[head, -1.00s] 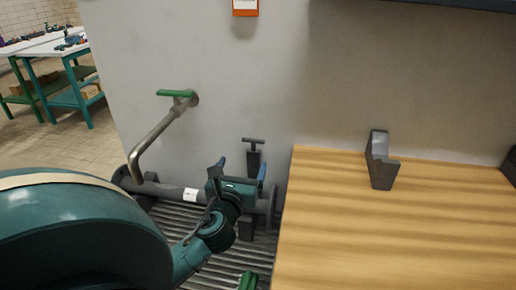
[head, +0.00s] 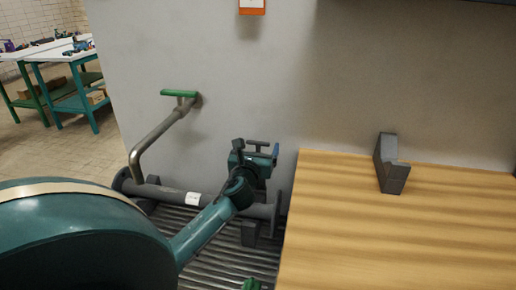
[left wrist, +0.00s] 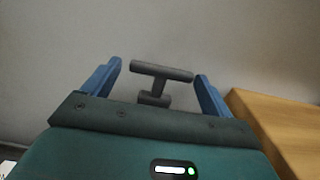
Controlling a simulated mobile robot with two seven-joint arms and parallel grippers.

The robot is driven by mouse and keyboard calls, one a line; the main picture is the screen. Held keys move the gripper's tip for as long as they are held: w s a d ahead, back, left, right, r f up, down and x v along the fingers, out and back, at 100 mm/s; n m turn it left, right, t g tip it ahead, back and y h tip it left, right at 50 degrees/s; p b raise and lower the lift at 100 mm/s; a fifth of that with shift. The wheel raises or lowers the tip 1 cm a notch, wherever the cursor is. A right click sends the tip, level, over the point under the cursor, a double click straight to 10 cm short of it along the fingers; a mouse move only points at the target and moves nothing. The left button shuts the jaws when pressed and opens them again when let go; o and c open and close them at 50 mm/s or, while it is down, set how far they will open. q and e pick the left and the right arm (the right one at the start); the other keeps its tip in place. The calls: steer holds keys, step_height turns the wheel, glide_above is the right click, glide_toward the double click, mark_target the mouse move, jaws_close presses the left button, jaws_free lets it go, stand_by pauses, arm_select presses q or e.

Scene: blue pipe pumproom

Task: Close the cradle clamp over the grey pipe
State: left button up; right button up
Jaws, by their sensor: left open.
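The grey pipe (head: 222,204) lies low along the wall, with a white label on it. The cradle clamp's dark T-shaped handle (head: 258,142) stands up behind the pipe, so the clamp is open. Its lower part is mostly hidden by my gripper. My left gripper (head: 257,147) is open and raised at the handle's height, above the pipe. In the left wrist view, the T-handle (left wrist: 162,72) shows between the two blue fingers, apart from both. My right gripper is not in view.
A wooden worktop (head: 400,235) with a grey angled block (head: 390,165) stands at the right, its edge close to my left gripper. A bent pipe with a green handle (head: 179,93) comes out of the wall at the left. Ribbed flooring (head: 215,245) lies below the pipe.

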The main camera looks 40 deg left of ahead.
arm_select(q)
steer(key=shift+w+a, duration=0.15)
steer(key=shift+w, duration=0.15)
steer(key=shift+c, duration=0.4)
